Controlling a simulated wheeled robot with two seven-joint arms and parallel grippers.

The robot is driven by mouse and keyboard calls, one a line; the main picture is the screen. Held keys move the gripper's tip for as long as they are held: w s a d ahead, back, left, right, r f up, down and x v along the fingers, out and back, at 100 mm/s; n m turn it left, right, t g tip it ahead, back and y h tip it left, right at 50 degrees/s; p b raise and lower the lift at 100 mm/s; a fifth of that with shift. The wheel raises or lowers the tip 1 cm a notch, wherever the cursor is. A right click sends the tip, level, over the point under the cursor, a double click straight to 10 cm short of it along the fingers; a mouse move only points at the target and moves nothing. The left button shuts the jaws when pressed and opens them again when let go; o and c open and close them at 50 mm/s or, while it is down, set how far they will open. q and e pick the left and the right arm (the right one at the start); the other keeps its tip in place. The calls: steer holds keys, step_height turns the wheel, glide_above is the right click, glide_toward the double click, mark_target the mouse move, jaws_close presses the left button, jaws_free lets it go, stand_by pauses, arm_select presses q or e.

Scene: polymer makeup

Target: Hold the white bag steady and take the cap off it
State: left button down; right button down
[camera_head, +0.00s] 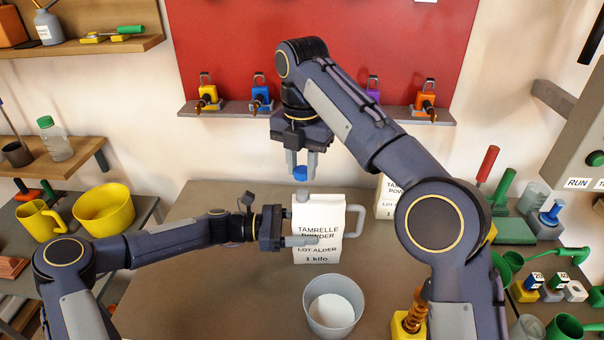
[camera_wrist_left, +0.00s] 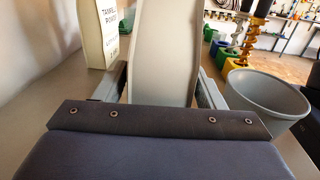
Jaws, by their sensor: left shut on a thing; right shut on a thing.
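The white bag (camera_head: 319,255), labelled Tamrelle Powder, stands upright on the table and has a grey handle on its right. My left gripper (camera_head: 302,228) is shut on the bag from the left side. In the left wrist view the bag's pale wall (camera_wrist_left: 165,55) fills the gap between the fingers. My right gripper (camera_head: 301,162) points down above the bag and is shut on the blue cap (camera_head: 300,174). The cap is apart from the bag, a little above the grey spout (camera_head: 303,197) at its top.
A grey bucket (camera_head: 345,318) with white contents stands in front of the bag. A second white bag (camera_head: 386,208) stands behind, partly hidden by my right arm. A yellow-based orange coil (camera_head: 408,324) is at front right. The table's left part is clear.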

arm_select(q)
steer(key=shift+c, duration=1.2)
jaws_free()
steer(key=shift+a, duration=0.1)
